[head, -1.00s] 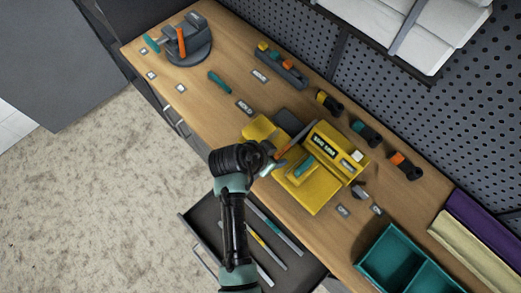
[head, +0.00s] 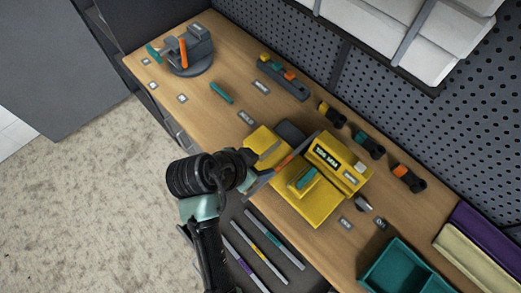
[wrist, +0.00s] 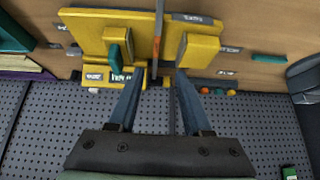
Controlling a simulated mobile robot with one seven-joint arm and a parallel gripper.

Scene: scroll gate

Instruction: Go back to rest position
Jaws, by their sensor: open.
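My gripper (head: 254,181) is at the near left side of the yellow machine (head: 318,207) on the bench. In the wrist view my gripper (wrist: 160,76) is open, with its two fingers apart and nothing held between them. The yellow machine (wrist: 95,35) shows beyond the fingertips there. Its teal handle (wrist: 115,50) is left of the fingers, and an orange and grey bar (wrist: 157,38) shows beyond the gap between them. I cannot tell the exact distance from the fingers to the bar. My arm hides part of the bench's front edge in the head view.
An open drawer (head: 238,222) with several rods is below the bench front, beside my arm. A grey vise-like device (head: 190,55) stands at the far left. A teal bin (head: 395,268) is at the lower right. Pegboard (head: 400,90) and a white-filled shelf are behind.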

